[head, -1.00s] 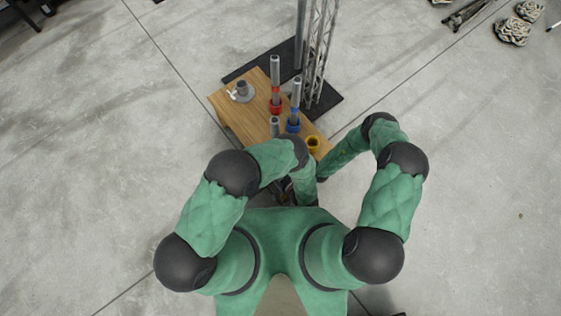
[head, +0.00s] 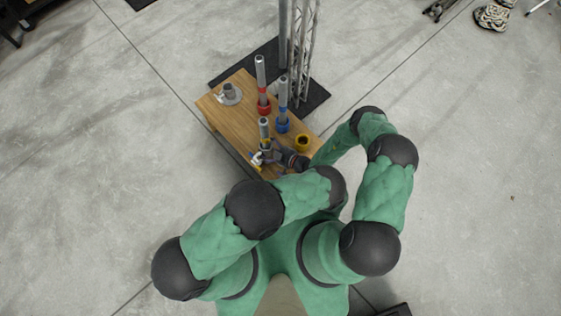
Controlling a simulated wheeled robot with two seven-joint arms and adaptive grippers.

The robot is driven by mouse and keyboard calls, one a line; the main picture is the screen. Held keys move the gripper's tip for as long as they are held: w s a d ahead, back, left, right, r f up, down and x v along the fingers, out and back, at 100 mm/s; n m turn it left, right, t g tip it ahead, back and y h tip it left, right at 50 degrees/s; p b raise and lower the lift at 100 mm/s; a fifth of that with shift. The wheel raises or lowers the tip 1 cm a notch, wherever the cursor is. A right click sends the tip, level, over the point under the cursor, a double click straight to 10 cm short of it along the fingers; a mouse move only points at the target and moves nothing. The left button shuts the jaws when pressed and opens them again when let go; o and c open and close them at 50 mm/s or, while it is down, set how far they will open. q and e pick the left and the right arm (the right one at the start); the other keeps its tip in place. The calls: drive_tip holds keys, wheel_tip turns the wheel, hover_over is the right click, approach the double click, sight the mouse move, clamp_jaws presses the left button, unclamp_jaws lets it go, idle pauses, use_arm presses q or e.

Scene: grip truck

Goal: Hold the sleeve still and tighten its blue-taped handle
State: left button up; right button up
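A short grey upright tube (head: 264,128) stands near the table's front edge, with a small grey body and pale, yellowish parts (head: 257,160) at its foot. My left gripper (head: 268,156) is at that foot, reaching in from the right; its fingers are too small to tell whether they grip. A taller grey tube with a blue band and blue collar (head: 283,126) stands just behind to the right. Which part is the blue-taped handle is not clear. My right forearm runs down behind my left wrist, which hides my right gripper.
The wooden table (head: 236,121) also holds a tube with a red collar (head: 264,108), a yellow cup-like ring (head: 302,142) and a grey flanged socket (head: 229,95). A lattice truss (head: 303,60) rises from a dark mat (head: 228,76) behind.

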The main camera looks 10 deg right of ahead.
idle(0.4)
drive_tip(key=o, duration=1.7)
